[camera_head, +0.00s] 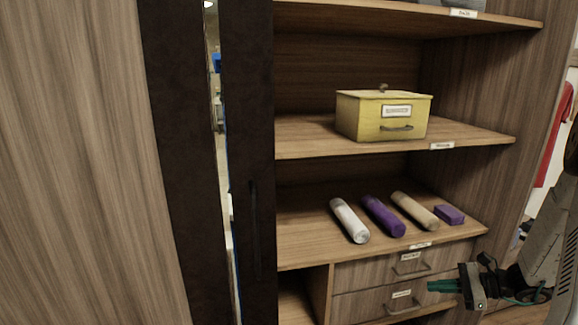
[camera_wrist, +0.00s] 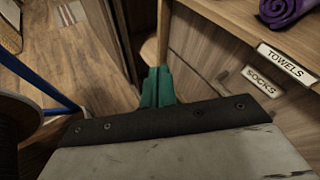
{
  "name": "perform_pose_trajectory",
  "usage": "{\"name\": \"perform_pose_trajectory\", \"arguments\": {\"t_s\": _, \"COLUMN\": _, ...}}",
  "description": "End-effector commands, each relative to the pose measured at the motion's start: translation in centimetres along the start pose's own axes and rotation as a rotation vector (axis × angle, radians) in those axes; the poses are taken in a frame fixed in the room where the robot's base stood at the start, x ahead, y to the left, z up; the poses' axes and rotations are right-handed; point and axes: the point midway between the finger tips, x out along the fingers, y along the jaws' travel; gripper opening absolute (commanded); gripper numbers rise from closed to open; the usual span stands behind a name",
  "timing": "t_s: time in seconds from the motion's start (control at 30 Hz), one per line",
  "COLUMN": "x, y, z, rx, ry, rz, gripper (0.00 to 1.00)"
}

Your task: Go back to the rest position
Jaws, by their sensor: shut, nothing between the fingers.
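My gripper (camera_head: 432,286) shows at the lower right of the head view, in front of the lower drawers. Its green fingers are together with nothing between them. In the wrist view the green fingers (camera_wrist: 157,86) are also together, pointing down past the drawer fronts. My arm comes in from the right edge of the head view.
A yellow box (camera_head: 378,117) stands higher. A dark door edge (camera_head: 248,130) is at left.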

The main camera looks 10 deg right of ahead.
Motion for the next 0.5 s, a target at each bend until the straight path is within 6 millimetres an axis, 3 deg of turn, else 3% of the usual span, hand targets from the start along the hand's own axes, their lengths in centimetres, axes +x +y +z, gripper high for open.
{"name": "perform_pose_trajectory", "arguments": {"t_s": 0.03, "x": 0.7, "y": 1.0, "z": 3.0, "rx": -0.073, "ry": 0.023, "rz": 0.094, "gripper": 0.0}}
{"name": "perform_pose_trajectory", "arguments": {"t_s": 0.2, "x": 2.0, "y": 5.5, "z": 10.2, "rx": -0.299, "ry": 0.098, "rz": 0.389, "gripper": 0.0}}
{"name": "perform_pose_trajectory", "arguments": {"t_s": 0.5, "x": 1.4, "y": 13.4, "z": 19.6, "rx": -0.71, "ry": 0.247, "rz": 0.83, "gripper": 0.0}}
